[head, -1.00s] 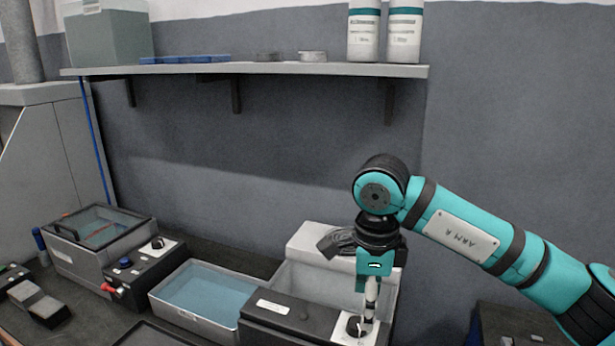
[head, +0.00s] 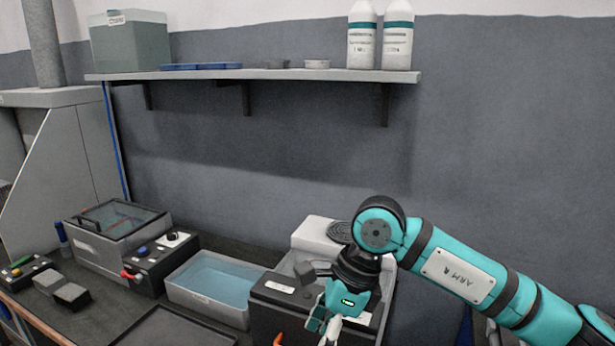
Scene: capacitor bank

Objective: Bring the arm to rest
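My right arm (head: 462,276), teal and black and marked ARM R, comes in from the right. Its gripper (head: 324,328) hangs low at the bottom edge, in front of the black-fronted unit (head: 285,288) with a white label. The fingertips are partly cut off by the frame, so I cannot tell whether they are open or shut. I see nothing clearly held. My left gripper is not in view.
A tank of blue liquid (head: 212,283) stands left of the unit, with a lidded box (head: 118,232) and a control box with knobs (head: 160,261) farther left. A dark tray (head: 175,328) lies in front. A shelf (head: 270,76) with bottles (head: 397,42) runs above.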

